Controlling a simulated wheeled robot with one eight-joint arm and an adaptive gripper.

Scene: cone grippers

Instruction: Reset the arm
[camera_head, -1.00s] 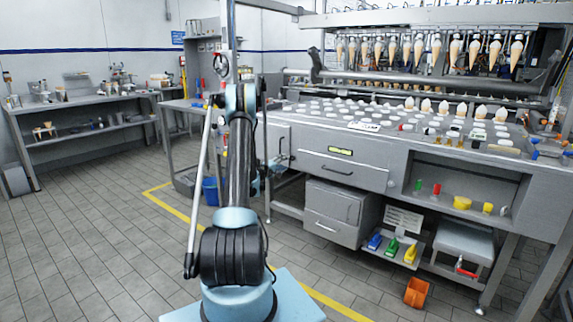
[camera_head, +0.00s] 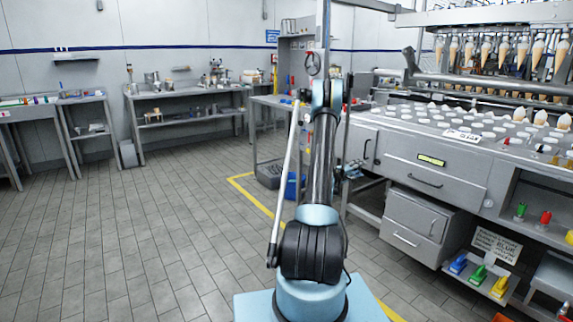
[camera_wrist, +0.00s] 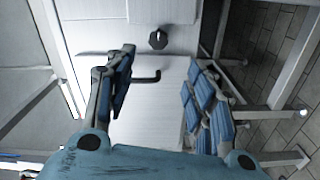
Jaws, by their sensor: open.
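My arm rises in the middle of the head view from its pale blue base, with its dark forearm upright. My gripper (camera_wrist: 158,100) shows in the wrist view with its two blue-padded fingers spread wide apart. Nothing is between the fingers. Behind them are a pale cabinet face (camera_wrist: 150,125), a dark bent handle (camera_wrist: 146,78) and a dark round knob (camera_wrist: 158,40). In the head view the gripper is mostly hidden behind my arm, so I cannot tell its exact distance from the cabinet.
The machine (camera_head: 440,150) with hanging cones (camera_head: 503,50) stands at right. A side table (camera_head: 262,104) and blue bin (camera_head: 293,186) are behind my arm. Workbenches (camera_head: 185,90) line the back wall. The tiled floor (camera_head: 130,220) at left is clear.

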